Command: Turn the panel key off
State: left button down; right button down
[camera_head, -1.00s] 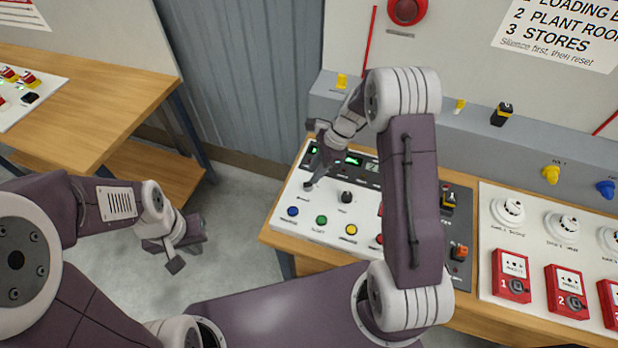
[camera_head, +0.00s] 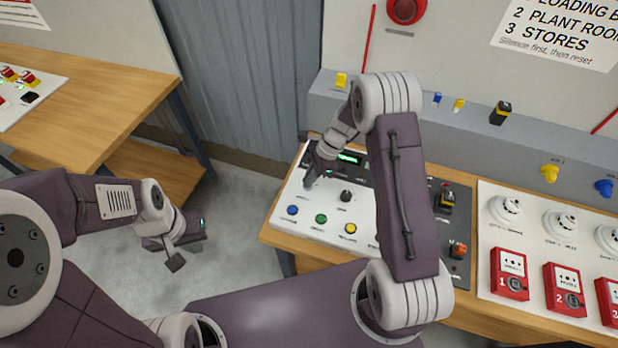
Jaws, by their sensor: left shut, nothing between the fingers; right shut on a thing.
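The white control panel (camera_head: 322,240) lies on the wooden bench, with a green display (camera_head: 350,158), a black knob (camera_head: 346,196) and a row of coloured buttons. My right gripper (camera_head: 309,183) points down onto the left part of this panel. It is shut on the panel key, which its fingers hide almost wholly, so the key's angle cannot be read. My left gripper (camera_head: 174,263) is shut and empty over the floor, left of the bench and apart from it.
My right arm covers the right part of the panel. A grey ledge (camera_head: 470,118) runs behind. Another wooden bench (camera_head: 100,105) stands at the left.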

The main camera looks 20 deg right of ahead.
jog(key=shift+w, duration=0.1)
jog(key=shift+r+n+g+p, duration=0.1)
jog(key=shift+n+g+p, duration=0.3)
jog(key=shift+n, duration=0.7)
jog(key=n+g, duration=0.1)
jog(key=n, duration=0.1)
jog(key=shift+w+n, duration=0.15)
jog(key=shift+n, duration=0.15)
jog(key=n+g+h, duration=0.1)
jog(key=n, duration=0.3)
jog(key=shift+w, duration=0.1)
jog(key=shift+n+g+h, duration=0.5)
jog(key=shift+n, duration=0.8)
jog(key=shift+r+n, duration=0.1)
jog(key=shift+n, duration=0.2)
jog(key=c, duration=1.6)
grip_release()
jog(key=shift+b, duration=0.3)
